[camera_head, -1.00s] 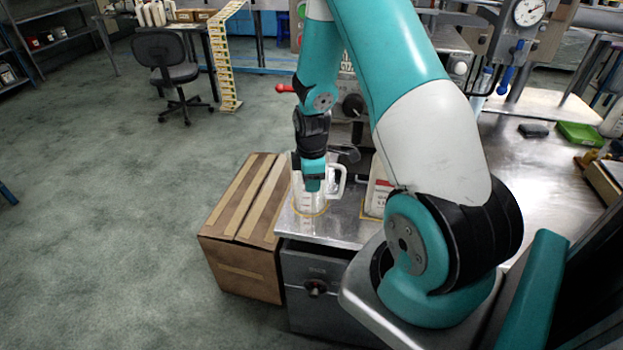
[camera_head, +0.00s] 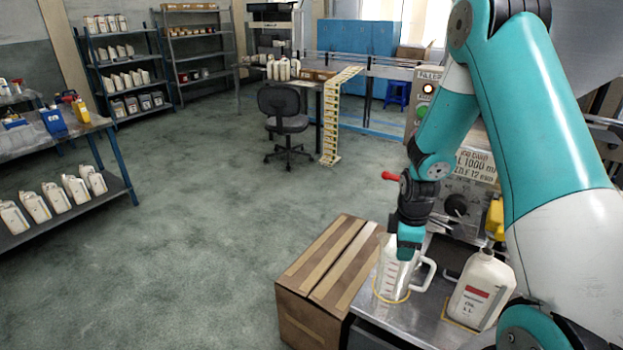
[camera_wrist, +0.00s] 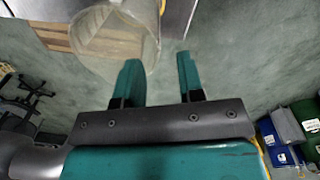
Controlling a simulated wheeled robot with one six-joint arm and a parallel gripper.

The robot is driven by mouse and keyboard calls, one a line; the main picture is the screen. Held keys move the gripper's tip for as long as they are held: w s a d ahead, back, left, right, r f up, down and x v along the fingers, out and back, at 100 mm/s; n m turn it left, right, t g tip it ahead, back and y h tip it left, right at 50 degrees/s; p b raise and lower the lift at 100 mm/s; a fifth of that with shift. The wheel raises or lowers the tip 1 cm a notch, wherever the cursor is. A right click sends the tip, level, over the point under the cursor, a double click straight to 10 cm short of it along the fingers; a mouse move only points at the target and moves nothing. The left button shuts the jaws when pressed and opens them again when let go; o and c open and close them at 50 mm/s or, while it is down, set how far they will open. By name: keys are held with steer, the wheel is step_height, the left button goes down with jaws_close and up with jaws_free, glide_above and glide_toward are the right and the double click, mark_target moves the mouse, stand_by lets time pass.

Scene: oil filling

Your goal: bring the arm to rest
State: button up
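My gripper (camera_head: 408,250) hangs from the bent arm at the clear measuring jug (camera_head: 393,278) and covers part of its top in the head view. In the wrist view my gripper (camera_wrist: 158,58) has its two teal fingers spread with an empty gap showing floor. The jug (camera_wrist: 112,40) shows there beyond the left fingertip, with its mouth towards the camera. I cannot tell whether finger and jug touch. The jug stands upright on the metal bench top, inside a yellow ring, handle to the right.
A white oil canister (camera_head: 482,290) stands right of the jug. A cardboard box (camera_head: 330,275) sits left of the bench, below the jug. Behind is the filling machine (camera_head: 462,205) with a red-knobbed lever. An office chair (camera_head: 284,115) and shelves stand farther back.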

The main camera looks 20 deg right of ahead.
steer(key=shift+w+d+r, duration=0.2)
steer(key=shift+w+r, duration=0.05)
steer(key=shift+w, duration=0.05)
step_height(320, 180, up, 6)
steer(key=p, duration=0.6)
steer(key=s+a+r+m+t+y+b, duration=0.1)
steer(key=a+r+b, duration=0.25)
steer(key=a, duration=0.55)
steer(key=s+a+r+m+y+b, duration=0.1)
steer(key=a+r+b, duration=0.25)
steer(key=a, duration=0.45)
steer(key=s+a+r+y+b, duration=0.1)
steer(key=s+a+r+b, duration=0.1)
steer(key=s+a, duration=0.4)
steer(key=s+a+r+m+g+y+b, duration=0.1)
steer(key=s+a+r, duration=0.3)
steer(key=s, duration=0.6)
steer(key=a+b, duration=0.1)
steer(key=a, duration=0.1)
steer(key=shift+a+r+y, duration=0.15)
steer(key=shift+a+y, duration=0.15)
